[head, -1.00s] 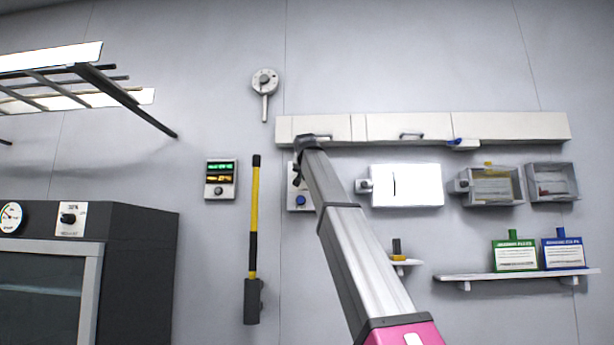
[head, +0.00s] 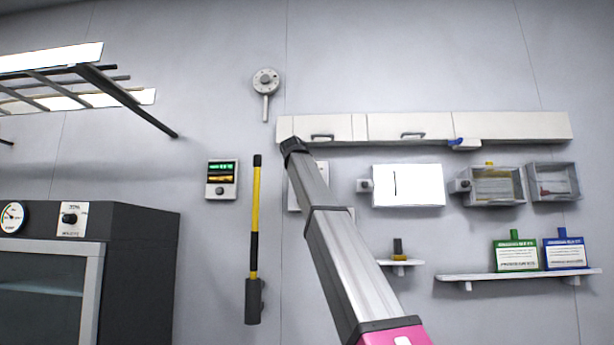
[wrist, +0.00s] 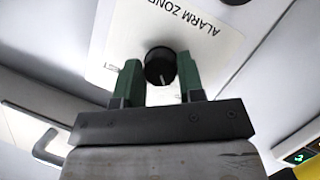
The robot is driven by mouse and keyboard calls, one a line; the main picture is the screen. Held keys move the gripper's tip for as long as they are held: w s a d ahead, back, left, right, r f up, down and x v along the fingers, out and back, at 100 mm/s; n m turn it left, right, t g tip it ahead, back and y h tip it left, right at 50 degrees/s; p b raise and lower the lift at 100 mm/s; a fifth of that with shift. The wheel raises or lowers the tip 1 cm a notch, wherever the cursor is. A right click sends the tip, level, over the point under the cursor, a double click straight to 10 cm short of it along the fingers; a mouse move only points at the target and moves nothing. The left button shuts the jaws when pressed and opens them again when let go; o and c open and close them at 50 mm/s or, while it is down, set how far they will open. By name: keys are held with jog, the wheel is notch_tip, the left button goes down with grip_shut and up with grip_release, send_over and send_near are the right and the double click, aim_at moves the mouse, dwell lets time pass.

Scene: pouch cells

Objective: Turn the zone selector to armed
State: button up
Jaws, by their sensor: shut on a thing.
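The zone selector is a black round knob (wrist: 160,66) on a white plate (wrist: 200,48) lettered "ALARM ZONE", which reads upside down in the wrist view. A small pale mark shows at the knob's lower edge. In the head view a plate (head: 293,200) shows as a sliver beside my arm. My arm hides the knob and gripper there.
A long white wall cabinet (head: 480,126) runs just above. A green-lit panel (head: 221,179) and a yellow-black pole (head: 255,220) are on the left. A white box (head: 420,185) is on the right. Another dark round part (wrist: 236,1) is at the wrist view's top edge.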

dwell(0.4)
jog(key=o, duration=0.9)
jog(key=v, duration=1)
jog(key=shift+s+a+r, duration=0.1)
jog(key=shift+s+a, duration=0.05)
jog(key=shift+s, duration=0.2)
